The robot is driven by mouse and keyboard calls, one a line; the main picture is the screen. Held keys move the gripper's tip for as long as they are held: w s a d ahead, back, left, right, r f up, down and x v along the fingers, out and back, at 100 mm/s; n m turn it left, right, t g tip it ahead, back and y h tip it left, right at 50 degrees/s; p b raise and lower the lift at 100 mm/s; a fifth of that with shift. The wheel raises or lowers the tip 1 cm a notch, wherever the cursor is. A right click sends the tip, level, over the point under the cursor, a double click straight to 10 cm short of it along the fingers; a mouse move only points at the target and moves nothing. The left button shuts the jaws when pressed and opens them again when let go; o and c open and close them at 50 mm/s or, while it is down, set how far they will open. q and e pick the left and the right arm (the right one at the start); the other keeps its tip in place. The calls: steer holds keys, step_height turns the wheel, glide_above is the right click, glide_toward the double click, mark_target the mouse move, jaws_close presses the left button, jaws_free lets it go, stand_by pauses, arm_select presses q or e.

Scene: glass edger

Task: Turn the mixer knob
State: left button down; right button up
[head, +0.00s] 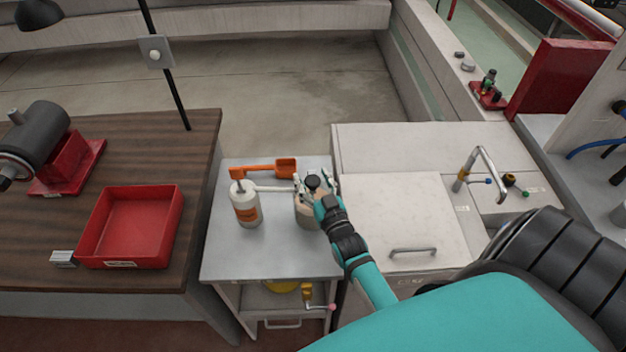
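A beige pot (306,214) stands upright on the grey metal cart. A round black knob (313,182) shows at its top; I take this as the mixer knob. My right gripper (316,189) reaches in from the lower right, over the pot. Its pale fingers show on the left and right of the black knob. Whether they press on the knob is too small to tell. The gripper and wrist hide the pot's right side. My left gripper is out of view.
The cart (264,262) also holds a white bottle (245,204) and an orange scoop (264,170), close left of the pot. A red tray (132,226) is on the wooden bench at left. A cabinet with a tap (482,163) stands to the right.

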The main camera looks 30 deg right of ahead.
steer(key=v, duration=1.2)
stand_by(0.4)
